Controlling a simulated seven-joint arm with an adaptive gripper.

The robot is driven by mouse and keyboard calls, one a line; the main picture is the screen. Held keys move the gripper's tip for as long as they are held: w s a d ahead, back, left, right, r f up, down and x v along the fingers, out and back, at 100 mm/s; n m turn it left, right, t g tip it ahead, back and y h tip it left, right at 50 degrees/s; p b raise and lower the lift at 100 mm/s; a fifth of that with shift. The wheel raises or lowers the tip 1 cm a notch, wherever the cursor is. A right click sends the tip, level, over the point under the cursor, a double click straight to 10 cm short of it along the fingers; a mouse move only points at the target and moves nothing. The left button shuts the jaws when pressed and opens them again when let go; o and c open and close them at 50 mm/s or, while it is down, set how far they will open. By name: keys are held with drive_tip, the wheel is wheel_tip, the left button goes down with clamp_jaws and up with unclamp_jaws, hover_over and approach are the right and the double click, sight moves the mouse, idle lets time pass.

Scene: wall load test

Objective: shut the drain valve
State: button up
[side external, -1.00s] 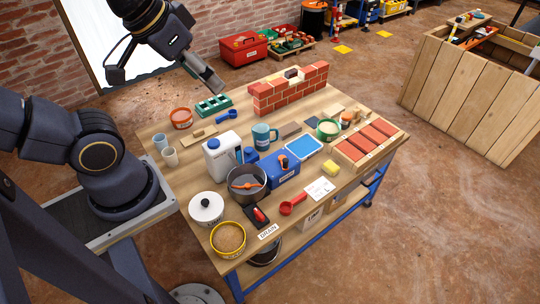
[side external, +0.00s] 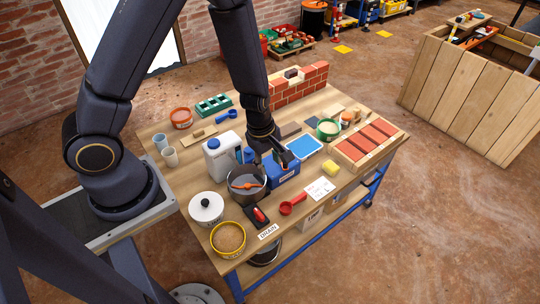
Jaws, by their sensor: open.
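A white label reading DRAIN (side external: 268,232) is at the table's front edge. Just behind it lies a small black plate with a red part (side external: 259,214), which looks like the valve's lever; its exact setting is too small to read. My gripper (side external: 284,163) points down over the blue box (side external: 284,178) near the table's middle, behind and to the right of the black plate. It is open, with nothing seen between its fingers. It hides the top of the blue box, and I cannot tell whether it touches the box.
A dark pot (side external: 246,193) with an orange tool stands left of the blue box. A white jug (side external: 220,160), a lidded white pot (side external: 206,208), a yellow tub (side external: 228,238) and a red scoop (side external: 292,204) surround the plate. A brick wall (side external: 298,86) stands behind.

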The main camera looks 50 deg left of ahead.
drive_tip(key=g, duration=0.2)
hover_over(259, 213)
wheel_tip(259, 213, down, 5)
wheel_tip(259, 213, down, 17)
drive_tip(key=shift+r, duration=0.2)
clamp_jaws()
